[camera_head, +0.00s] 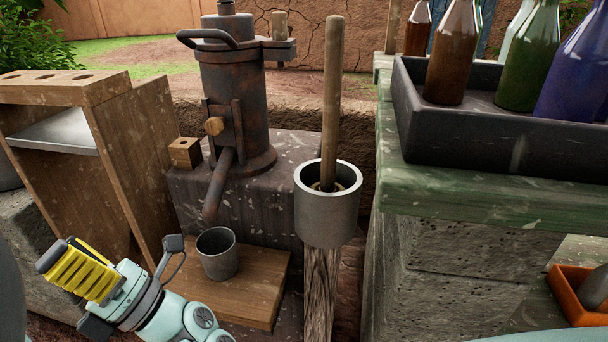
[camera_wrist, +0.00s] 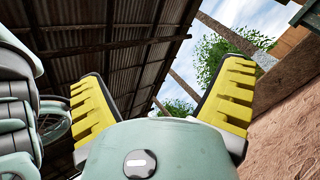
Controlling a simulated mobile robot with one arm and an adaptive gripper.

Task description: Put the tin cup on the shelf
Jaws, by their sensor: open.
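The grey tin cup (camera_head: 217,256) stands upright on a low wooden board (camera_head: 250,302) below the spout of a rusty metal device. It appears empty. A wooden shelf unit (camera_head: 145,135) stands at the left, with a pale shelf board (camera_head: 55,134) inside it. My gripper (camera_head: 62,262) is at the lower left of the head view, left of the cup and apart from it, in front of the shelf unit. In the wrist view my gripper (camera_wrist: 163,75) has its yellow fingers spread wide with nothing between them. The cup is not in the wrist view.
The rusty device (camera_head: 235,100) stands on a dark block behind the cup. A metal cylinder (camera_head: 327,215) with a wooden pole stands right of the cup. A dark tray (camera_head: 500,130) of bottles sits on a green ledge at the right. The wrist view shows roof and sky.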

